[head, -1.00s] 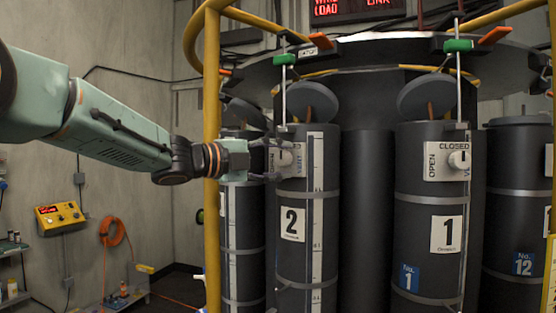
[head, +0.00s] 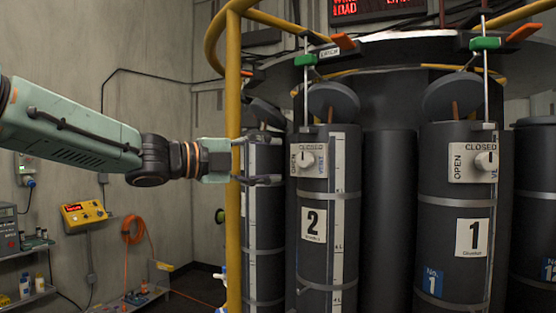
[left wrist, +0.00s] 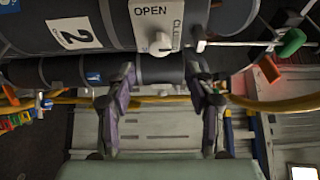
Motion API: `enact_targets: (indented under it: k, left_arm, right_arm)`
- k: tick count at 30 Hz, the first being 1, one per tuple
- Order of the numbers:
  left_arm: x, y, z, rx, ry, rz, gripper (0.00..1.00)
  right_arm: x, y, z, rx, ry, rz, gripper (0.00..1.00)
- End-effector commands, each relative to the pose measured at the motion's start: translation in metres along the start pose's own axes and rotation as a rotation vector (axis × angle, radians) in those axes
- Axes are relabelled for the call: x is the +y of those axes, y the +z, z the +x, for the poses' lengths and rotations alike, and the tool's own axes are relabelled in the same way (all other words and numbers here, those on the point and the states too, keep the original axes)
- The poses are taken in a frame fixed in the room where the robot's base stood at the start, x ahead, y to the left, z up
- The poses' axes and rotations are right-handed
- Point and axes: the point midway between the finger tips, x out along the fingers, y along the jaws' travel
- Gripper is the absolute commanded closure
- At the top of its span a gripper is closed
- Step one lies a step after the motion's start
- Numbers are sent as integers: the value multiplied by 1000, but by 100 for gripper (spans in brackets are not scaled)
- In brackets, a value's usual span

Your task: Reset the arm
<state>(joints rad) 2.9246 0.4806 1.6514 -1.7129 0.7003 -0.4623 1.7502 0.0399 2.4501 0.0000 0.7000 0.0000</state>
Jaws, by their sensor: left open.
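My left gripper (head: 276,162) is open and empty. It points right, toward the dark canister 2 (head: 314,265), and stands a little left of its white valve plate (head: 321,172). The plate's round knob (head: 305,160) is clear of the fingers in the head view. In the left wrist view, the gripper (left wrist: 161,72) has its two fingers spread wide, with the plate and knob (left wrist: 160,43) just beyond the tips. The plate reads OPEN and CLOSED. My right gripper is not in view.
A yellow rail post (head: 233,120) stands beside the fingers. Canister 1 (head: 458,270), with its own valve plate, stands to the right. Green-handled rods hang from the round top ring (head: 400,48). A yellow box (head: 84,214) and orange hose (head: 133,229) are on the left wall.

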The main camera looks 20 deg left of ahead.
Motion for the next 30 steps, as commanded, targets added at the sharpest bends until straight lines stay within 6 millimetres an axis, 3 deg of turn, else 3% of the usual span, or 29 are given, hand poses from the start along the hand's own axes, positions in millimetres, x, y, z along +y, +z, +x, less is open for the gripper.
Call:
enact_targets:
  k: [15,21,23,30]
  left_arm:
    - [0,0,0,0,1,-19,46]
    - [1,-1,3,-37,-90,-359,46]
    - [19,-4,8,-56,-104,-509,46]
    - [173,-10,28,-218,-53,-1052,46]
  right_arm:
    - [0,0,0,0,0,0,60]
    - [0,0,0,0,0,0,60]
    - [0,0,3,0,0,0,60]
    - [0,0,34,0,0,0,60]
